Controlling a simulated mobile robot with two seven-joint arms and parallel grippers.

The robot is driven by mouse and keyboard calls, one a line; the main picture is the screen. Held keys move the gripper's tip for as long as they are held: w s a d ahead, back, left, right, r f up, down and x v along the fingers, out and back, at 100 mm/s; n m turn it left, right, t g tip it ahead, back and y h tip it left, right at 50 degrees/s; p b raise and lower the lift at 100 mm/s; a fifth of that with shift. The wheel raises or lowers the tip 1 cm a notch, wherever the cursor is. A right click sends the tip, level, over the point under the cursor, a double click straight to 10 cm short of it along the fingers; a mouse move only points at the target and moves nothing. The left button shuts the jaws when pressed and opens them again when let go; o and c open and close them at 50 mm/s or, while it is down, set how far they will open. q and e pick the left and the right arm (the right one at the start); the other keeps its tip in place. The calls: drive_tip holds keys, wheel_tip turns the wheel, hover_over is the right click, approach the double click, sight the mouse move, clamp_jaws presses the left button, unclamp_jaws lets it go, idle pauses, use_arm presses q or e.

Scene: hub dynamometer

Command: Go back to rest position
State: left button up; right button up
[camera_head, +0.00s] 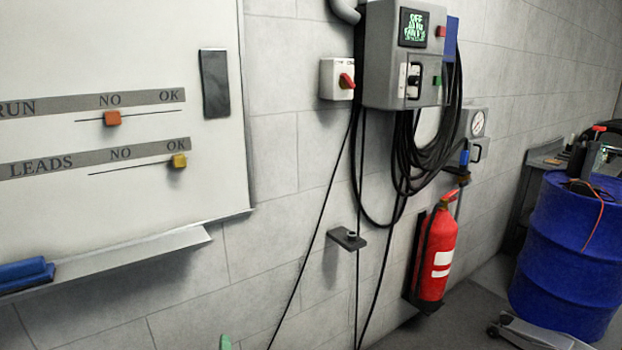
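Neither of my grippers shows in the head view, and no arm of mine can be made out. A whiteboard (110,215) on the left wall carries two slider rows. The orange slider (112,118) on the RUN row sits under NO. The yellow slider (179,161) on the LEADS row sits under OK. A grey control box (385,88) with a lit green display (414,27) hangs on the wall at top centre. A red rotary switch (346,81) sits on a white box beside it.
Black cables (405,175) hang below the control box. A small wall bracket (347,238) juts out beneath. A red fire extinguisher (435,258) hangs on the wall. A blue drum (565,255) stands at right. A green tip (226,342) of something unclear shows at the bottom edge.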

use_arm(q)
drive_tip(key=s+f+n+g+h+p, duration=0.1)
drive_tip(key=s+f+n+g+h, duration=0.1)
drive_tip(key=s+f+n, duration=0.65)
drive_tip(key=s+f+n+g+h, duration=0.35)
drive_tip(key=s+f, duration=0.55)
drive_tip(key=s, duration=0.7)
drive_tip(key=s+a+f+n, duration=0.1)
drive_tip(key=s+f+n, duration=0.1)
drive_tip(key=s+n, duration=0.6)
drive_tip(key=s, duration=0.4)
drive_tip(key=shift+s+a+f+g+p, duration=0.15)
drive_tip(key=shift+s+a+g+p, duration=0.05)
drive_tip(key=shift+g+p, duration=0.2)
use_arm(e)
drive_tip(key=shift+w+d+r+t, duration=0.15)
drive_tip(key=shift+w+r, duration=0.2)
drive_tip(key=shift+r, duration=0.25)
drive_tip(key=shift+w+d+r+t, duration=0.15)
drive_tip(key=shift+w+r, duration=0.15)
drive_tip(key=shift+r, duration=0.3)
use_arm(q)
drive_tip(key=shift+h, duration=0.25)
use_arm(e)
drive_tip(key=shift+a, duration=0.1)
